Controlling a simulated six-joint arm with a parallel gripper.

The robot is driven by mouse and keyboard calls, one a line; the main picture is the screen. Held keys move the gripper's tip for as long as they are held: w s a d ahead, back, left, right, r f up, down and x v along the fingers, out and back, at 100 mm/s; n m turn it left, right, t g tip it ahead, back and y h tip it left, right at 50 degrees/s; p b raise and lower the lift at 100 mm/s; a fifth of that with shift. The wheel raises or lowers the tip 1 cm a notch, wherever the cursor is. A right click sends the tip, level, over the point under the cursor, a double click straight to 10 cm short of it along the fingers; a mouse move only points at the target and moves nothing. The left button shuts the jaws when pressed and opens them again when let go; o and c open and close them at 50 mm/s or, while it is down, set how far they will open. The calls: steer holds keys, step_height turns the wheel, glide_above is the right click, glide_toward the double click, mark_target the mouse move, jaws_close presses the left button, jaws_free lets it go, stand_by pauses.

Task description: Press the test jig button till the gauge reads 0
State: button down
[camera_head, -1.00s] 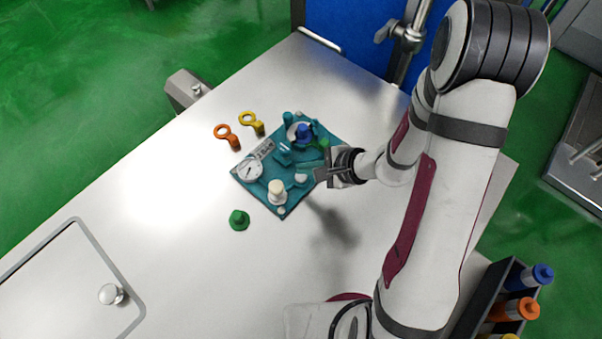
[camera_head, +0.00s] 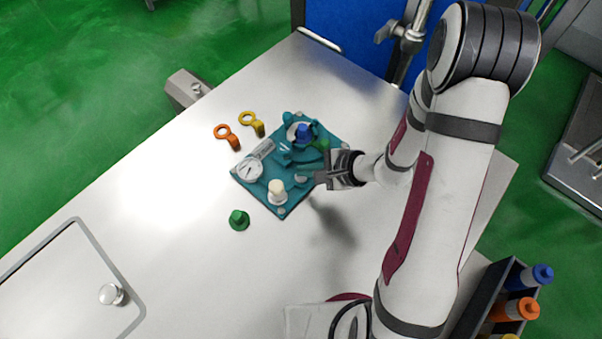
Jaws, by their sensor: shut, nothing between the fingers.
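The teal test jig (camera_head: 284,208) lies on the white table. It carries a round white gauge (camera_head: 249,170) at its left corner; the reading is too small to tell. A cream knob-like part (camera_head: 277,190) stands near its front corner, and a blue part (camera_head: 304,133) stands near its back. I cannot tell for sure which part is the button. My gripper (camera_head: 318,177) is shut and empty at the right edge of the jig, with its fingertips over that edge. A pale part of the jig beside the fingertips is partly hidden.
A green cap-like piece (camera_head: 239,220) stands in front of the jig. A rack of coloured bottles (camera_head: 497,308) is at lower right. The table's left side is mostly clear.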

steer(key=shift+f, duration=0.4)
steer(key=shift+r, duration=0.1)
stand_by(0.5)
steer(key=shift+r, duration=0.8)
steer(key=shift+r, duration=2.45)
